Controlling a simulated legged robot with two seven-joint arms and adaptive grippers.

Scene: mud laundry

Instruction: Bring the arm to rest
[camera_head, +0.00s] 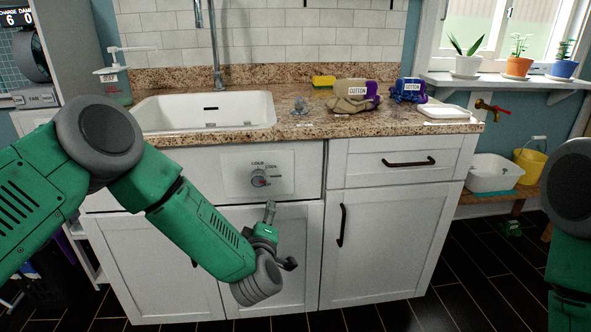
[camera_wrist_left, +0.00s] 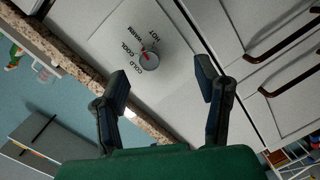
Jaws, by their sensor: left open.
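My left arm comes in from the left in the head view, bent down in front of the sink cabinet. Its gripper (camera_head: 278,238) is in front of the cabinet doors, below the temperature dial (camera_head: 260,178). In the left wrist view, the two dark fingers (camera_wrist_left: 163,84) stand wide apart with nothing between them. The dial (camera_wrist_left: 149,61) shows beyond them, clear of both fingertips, its red mark on the side of the WARM and COOL labels. My right arm (camera_head: 572,215) shows only in part at the right edge. Its gripper is out of the frame.
The granite counter (camera_head: 240,142) holds a white sink (camera_head: 205,112), a yellow sponge (camera_head: 323,82) and cloths by COTTON labels. The cabinet has projecting dark handles (camera_head: 409,162). A white basin (camera_head: 493,172) and yellow bucket (camera_head: 530,160) stand on a low bench at the right.

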